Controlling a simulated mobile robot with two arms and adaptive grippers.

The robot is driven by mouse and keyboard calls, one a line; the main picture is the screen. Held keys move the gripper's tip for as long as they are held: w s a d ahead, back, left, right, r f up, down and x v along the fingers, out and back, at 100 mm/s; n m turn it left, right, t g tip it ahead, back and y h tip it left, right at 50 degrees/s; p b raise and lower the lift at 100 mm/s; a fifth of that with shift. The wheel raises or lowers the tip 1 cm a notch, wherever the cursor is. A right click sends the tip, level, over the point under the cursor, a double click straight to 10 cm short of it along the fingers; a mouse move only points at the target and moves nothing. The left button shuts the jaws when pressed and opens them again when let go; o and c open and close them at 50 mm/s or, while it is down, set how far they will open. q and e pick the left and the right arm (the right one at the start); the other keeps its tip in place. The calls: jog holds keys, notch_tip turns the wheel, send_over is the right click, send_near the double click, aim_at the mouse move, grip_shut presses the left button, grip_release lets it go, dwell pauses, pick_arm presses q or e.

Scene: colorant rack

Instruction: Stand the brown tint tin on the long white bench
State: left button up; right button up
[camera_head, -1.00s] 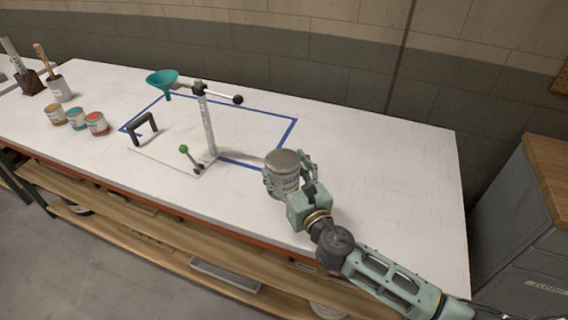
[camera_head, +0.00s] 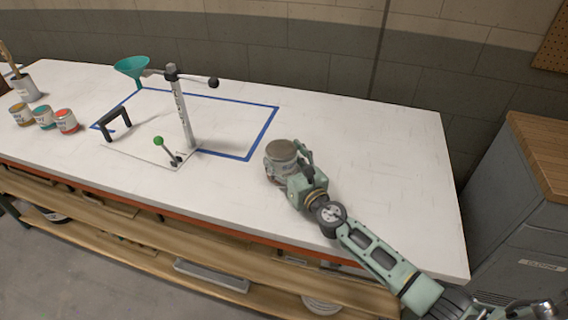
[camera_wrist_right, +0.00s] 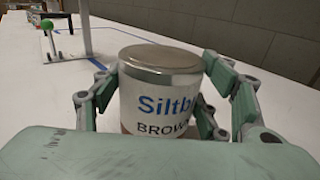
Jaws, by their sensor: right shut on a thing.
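In the right wrist view the tin (camera_wrist_right: 160,90) shows a white label reading "Siltb..." and "BROW...", with the fingers (camera_wrist_right: 160,100) closed on both sides. The tin is over the long white bench (camera_head: 360,150), near its front edge, right of the blue tape outline. I cannot tell whether its base touches the bench; the gripper hides it. My left gripper is in neither view.
A stand with a teal funnel (camera_head: 131,68) and a green-knobbed lever (camera_head: 159,141) is left of the tin, by the blue tape (camera_head: 262,133). Several small tins (camera_head: 66,121) stand at the far left. The bench right of the tin is clear. A grey cabinet (camera_head: 520,215) stands at right.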

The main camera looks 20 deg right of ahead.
jog(key=o, duration=1.5)
jog(key=shift+c, duration=0.2)
jog(key=shift+r, duration=0.15)
jog(key=s, duration=0.3)
jog(key=s+d, duration=0.1)
jog(key=s, duration=0.3)
jog(key=s+d, duration=0.1)
jog(key=s, duration=0.2)
jog(key=shift+s+f, duration=0.2)
jog(key=shift+s, duration=0.05)
jog(key=shift+s+d+r+b, duration=0.15)
jog(key=shift+s+b, duration=0.15)
jog(key=shift+s, duration=0.4)
